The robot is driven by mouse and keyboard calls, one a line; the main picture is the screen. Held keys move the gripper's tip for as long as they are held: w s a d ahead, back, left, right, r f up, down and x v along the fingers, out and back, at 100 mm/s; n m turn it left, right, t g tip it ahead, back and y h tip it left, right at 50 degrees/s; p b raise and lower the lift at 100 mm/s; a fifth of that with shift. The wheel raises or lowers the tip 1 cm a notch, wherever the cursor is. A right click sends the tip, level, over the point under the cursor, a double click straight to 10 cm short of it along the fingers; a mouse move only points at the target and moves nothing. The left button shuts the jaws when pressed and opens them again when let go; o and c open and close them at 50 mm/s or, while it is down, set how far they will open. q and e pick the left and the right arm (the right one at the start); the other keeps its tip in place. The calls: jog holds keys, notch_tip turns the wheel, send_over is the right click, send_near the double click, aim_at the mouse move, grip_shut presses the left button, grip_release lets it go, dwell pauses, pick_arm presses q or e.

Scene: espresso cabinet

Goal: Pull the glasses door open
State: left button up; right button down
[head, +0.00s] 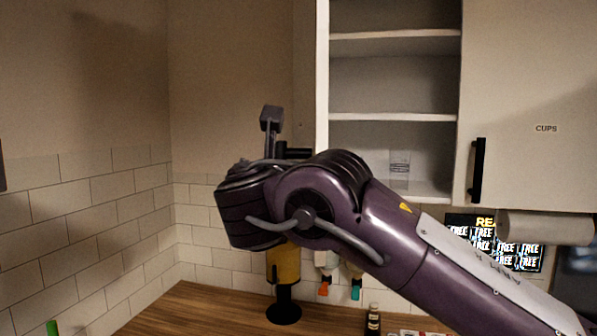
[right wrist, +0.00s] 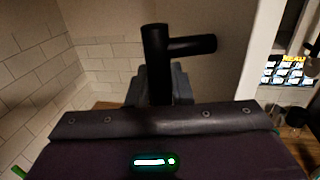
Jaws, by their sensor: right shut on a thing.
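The glasses door (head: 304,75) stands swung open at the left side of the cabinet, seen nearly edge-on in the head view. Its outer face (right wrist: 238,70) is a beige panel in the right wrist view. The black bar handle (right wrist: 155,50) stands out from that face, and part of it shows in the head view (head: 296,153). My right gripper (right wrist: 158,88) is shut on the handle; its arm partly hides the handle and the door's lower part in the head view. My left gripper is not in view.
The open cabinet shows bare upper shelves (head: 395,117) and a clear glass-like item (head: 400,165) low down. The CUPS door (head: 530,90) is closed, with a black handle (head: 478,170). A tiled wall (head: 90,200) bounds the left. Bottles and dispensers stand on the wooden counter (head: 190,310).

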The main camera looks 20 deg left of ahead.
jog(key=shift+w+d+r, duration=0.1)
jog(key=shift+d+r, duration=0.15)
jog(key=c, duration=1.6)
grip_release()
jog(key=shift+o, duration=1.3)
jog(key=shift+a, duration=0.1)
jog(key=shift+w+f, duration=0.15)
jog(key=b+v, duration=0.4)
jog(key=v, duration=0.3)
jog(key=shift+s, duration=0.4)
jog(key=shift+c, duration=0.5)
